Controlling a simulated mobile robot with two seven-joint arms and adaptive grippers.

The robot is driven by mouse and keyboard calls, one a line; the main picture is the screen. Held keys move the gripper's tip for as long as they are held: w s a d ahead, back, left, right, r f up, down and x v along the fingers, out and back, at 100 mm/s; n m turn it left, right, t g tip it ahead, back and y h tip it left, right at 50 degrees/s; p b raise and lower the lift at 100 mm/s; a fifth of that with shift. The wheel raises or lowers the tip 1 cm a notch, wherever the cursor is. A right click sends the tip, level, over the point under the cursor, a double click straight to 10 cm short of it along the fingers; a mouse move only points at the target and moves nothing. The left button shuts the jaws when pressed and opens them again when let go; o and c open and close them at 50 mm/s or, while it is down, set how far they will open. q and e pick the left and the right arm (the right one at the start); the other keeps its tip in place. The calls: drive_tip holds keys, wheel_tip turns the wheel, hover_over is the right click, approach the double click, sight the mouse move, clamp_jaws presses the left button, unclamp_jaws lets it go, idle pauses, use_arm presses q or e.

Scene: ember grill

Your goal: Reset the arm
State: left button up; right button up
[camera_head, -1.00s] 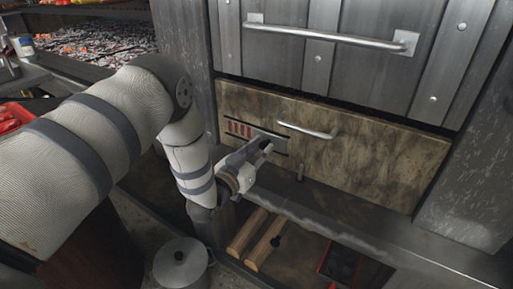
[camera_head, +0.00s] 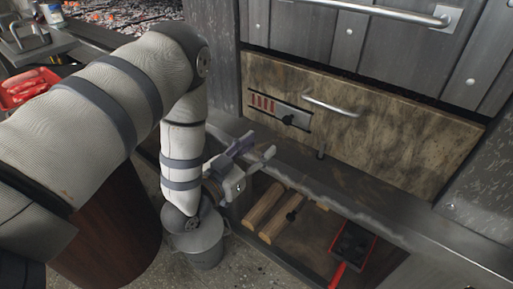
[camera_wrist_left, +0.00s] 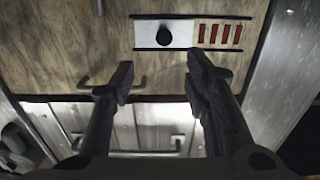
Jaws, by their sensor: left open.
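My left arm comes in from the left in the head view, and its gripper (camera_head: 257,155) is open and empty in front of the wooden drawer panel (camera_head: 385,125). In the left wrist view the two fingers (camera_wrist_left: 160,82) are spread apart with nothing between them. Beyond them is a slider plate (camera_wrist_left: 165,35) with a black knob (camera_wrist_left: 164,36) and red bars (camera_wrist_left: 220,36) beside it. The gripper is apart from the panel and its metal handle (camera_head: 333,105). My right gripper is not in view.
A metal ledge (camera_head: 310,180) runs below the panel. A lidded metal pot (camera_head: 205,248) stands below my arm. A red tray of food (camera_head: 28,85) is at the left.

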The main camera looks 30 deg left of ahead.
use_arm(q)
drive_tip(key=shift+s, duration=0.1)
idle(0.3)
drive_tip(key=s+d+f+g+y+p, duration=0.1)
drive_tip(key=s+d+f+g+p, duration=0.15)
drive_tip(key=s+f+g, duration=1)
drive_tip(key=s+d+f+g, duration=0.1)
drive_tip(key=s+g, duration=0.3)
drive_tip(key=s, duration=0.9)
drive_tip(key=s+d+f+n+g, duration=0.1)
drive_tip(key=s+f+g, duration=0.2)
drive_tip(key=s, duration=1.1)
drive_tip(key=shift+s+d+f+g+y, duration=0.2)
drive_tip(key=shift+f+g+y, duration=0.15)
drive_tip(key=shift+g, duration=0.2)
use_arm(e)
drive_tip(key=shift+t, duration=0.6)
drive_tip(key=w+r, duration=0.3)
